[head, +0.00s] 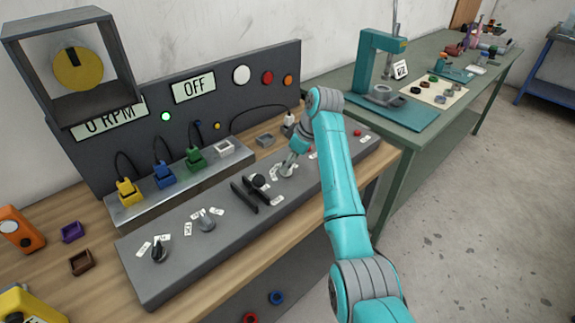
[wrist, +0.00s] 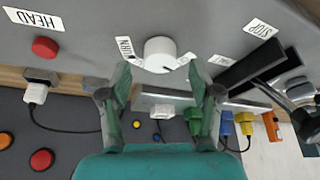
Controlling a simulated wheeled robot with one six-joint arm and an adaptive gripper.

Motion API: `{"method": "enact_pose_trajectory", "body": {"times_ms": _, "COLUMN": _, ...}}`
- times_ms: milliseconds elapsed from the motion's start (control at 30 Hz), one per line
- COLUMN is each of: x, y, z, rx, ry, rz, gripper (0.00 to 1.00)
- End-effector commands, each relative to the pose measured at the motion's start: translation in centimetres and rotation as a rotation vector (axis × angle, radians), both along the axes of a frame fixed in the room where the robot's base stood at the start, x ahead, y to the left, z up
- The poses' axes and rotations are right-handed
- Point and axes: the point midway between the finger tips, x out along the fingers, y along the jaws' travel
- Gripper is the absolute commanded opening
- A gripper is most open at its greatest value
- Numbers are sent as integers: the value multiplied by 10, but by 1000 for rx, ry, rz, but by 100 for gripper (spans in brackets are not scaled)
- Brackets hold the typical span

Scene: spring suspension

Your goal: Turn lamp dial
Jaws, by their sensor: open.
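A pale round dial (wrist: 160,54) sits on the grey control panel (wrist: 215,35), with small white labels around it. It also shows in the head view (head: 286,170). Its lamp label cannot be read for certain. My gripper (wrist: 162,72) is open and empty, its two fingertips on either side of the dial in the wrist view. I cannot tell whether they touch it. In the head view my gripper (head: 289,160) is just above this dial. A grey dial (head: 207,223) and a black dial (head: 158,253) are farther left on the panel.
A black lever with a slotted guide (head: 245,191) stands just left of the gripper. A red button (wrist: 45,47) is on the panel's other side. Plugs with cords (head: 194,157) stand behind. The upright panel shows an OFF display (head: 194,87) and an RPM display (head: 110,120).

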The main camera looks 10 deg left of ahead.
Motion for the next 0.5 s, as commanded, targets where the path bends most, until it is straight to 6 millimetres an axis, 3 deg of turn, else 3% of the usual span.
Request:
{"method": "enact_pose_trajectory", "body": {"times_ms": 200, "x": 2, "y": 8, "z": -19, "rx": 0, "ry": 1, "rz": 1, "gripper": 63}}
{"method": "enact_pose_trajectory", "body": {"times_ms": 500, "x": 2, "y": 9, "z": -22, "rx": 0, "ry": 0, "rz": 1, "gripper": 63}}
